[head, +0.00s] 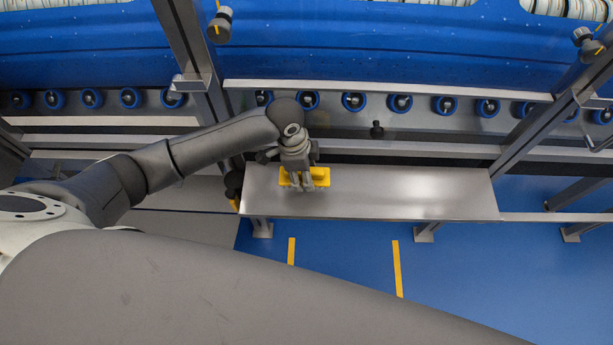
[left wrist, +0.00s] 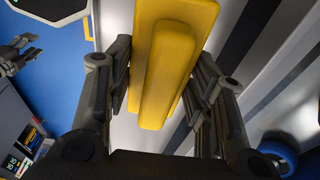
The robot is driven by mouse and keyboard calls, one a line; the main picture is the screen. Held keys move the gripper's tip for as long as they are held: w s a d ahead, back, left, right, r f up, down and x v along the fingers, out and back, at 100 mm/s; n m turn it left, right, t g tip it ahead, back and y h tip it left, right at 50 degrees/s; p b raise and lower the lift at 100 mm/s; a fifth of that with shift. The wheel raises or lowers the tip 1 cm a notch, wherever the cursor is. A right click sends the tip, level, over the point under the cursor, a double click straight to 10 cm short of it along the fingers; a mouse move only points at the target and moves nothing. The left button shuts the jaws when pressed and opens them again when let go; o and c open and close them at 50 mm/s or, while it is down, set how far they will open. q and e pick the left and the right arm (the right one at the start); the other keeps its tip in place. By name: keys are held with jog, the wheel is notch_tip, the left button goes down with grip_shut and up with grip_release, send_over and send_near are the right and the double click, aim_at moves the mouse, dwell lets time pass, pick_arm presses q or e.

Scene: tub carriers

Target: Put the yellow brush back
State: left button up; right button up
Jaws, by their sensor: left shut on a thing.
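The yellow brush (head: 320,176) is at the left part of a grey metal shelf (head: 400,190) in the head view. My left gripper (head: 303,188) comes down over it from above, with its fingers on the brush. In the left wrist view the yellow brush (left wrist: 172,65) lies lengthwise between the two dark fingers of my left gripper (left wrist: 160,85), which is shut on it. I cannot tell whether the brush touches the shelf or is just above it.
Behind the shelf runs a conveyor with several blue rollers (head: 354,102) under a blue tub carrier (head: 400,45). Grey posts (head: 540,130) stand at both sides. The shelf right of the brush is bare. Yellow stripes (head: 397,268) mark the blue floor.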

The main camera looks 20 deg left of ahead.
pick_arm(q)
jog(key=shift+w+d+f, duration=0.2)
jog(key=shift+w+f, duration=0.1)
jog(key=shift+f, duration=0.05)
jog(key=shift+w+f, duration=0.15)
jog(key=shift+f, duration=1.6)
jog(key=shift+f, duration=0.15)
jog(key=o, duration=1.1)
jog(key=shift+c, duration=0.2)
jog(key=r, duration=0.4)
jog(key=a+r, duration=0.1)
jog(key=r, duration=0.7)
jog(key=shift+s+a+r, duration=0.15)
jog(key=shift+s+a, duration=0.15)
jog(key=shift+a, duration=0.05)
